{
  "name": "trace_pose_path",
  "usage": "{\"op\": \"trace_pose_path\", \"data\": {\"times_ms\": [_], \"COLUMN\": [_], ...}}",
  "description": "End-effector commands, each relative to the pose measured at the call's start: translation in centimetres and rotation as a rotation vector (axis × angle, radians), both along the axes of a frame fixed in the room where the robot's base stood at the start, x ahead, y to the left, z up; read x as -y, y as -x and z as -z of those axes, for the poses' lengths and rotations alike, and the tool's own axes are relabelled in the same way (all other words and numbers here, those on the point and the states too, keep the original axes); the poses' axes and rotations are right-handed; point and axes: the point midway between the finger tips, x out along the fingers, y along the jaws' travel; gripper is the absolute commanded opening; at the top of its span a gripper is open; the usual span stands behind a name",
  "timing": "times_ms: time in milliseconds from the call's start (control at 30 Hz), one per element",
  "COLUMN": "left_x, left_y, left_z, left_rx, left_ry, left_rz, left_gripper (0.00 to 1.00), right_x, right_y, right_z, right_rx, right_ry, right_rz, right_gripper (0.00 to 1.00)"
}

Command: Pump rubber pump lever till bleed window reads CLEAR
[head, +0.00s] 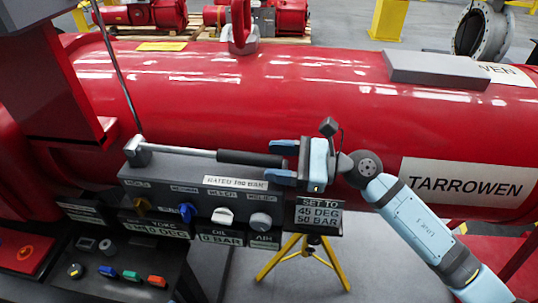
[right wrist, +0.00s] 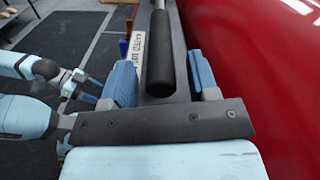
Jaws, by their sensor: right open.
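The pump lever (head: 188,151) is a metal rod with a black rubber grip (head: 250,158), lying nearly level above the grey pump box (head: 160,175). My right gripper (head: 285,160) is at the grip's free end in the head view. In the right wrist view its fingers (right wrist: 165,85) stand open on either side of the rubber grip (right wrist: 161,50), with a gap visible on each side. The bleed window (head: 264,240) at the box's lower right appears to read AIR. My left gripper (right wrist: 82,88) shows small in the right wrist view; its jaws are unclear.
Blue (head: 187,212), white (head: 222,216) and grey knobs line the box front. Readouts show 0 DEG and 0 BAR (head: 220,238). A sign (head: 318,212) says 45 DEG, 50 BAR. The red TARROWEN cylinder (head: 290,100) lies close behind.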

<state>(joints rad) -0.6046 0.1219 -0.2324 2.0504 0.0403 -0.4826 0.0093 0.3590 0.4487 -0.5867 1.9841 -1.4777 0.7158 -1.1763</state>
Motion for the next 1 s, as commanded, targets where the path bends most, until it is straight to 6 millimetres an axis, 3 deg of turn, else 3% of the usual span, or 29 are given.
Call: {"op": "trace_pose_path", "data": {"times_ms": [200, 467, 500, 733, 1000], "left_x": [0.3, 0.2, 0.2, 0.0, -0.1], "left_y": [0.0, 0.0, 0.0, 0.0, -0.2], "left_z": [-0.1, -0.2, -0.2, -0.2, -1.2], "left_rx": [-0.005, 0.0, 0.0, 0.001, 0.011], "left_ry": [0.008, 0.007, 0.007, -0.001, -0.007], "left_rz": [-0.008, -0.005, -0.005, 0.002, 0.006], "left_gripper": [0.54, 0.54, 0.54, 0.54, 0.54], "right_x": [-1.6, -1.8, -1.8, -1.8, -1.8], "right_y": [-0.3, -0.4, -0.4, -0.4, -1.3], "right_z": [0.0, 0.1, 0.1, 0.0, -0.9], "right_rx": [-0.001, -0.001, -0.001, -0.001, -0.003], "right_ry": [0.0, 0.001, 0.001, 0.001, 0.021], "right_rz": [0.0, 0.0, 0.0, 0.0, -0.001], "right_gripper": [0.54, 0.54, 0.52, 0.0, 0.0]}}
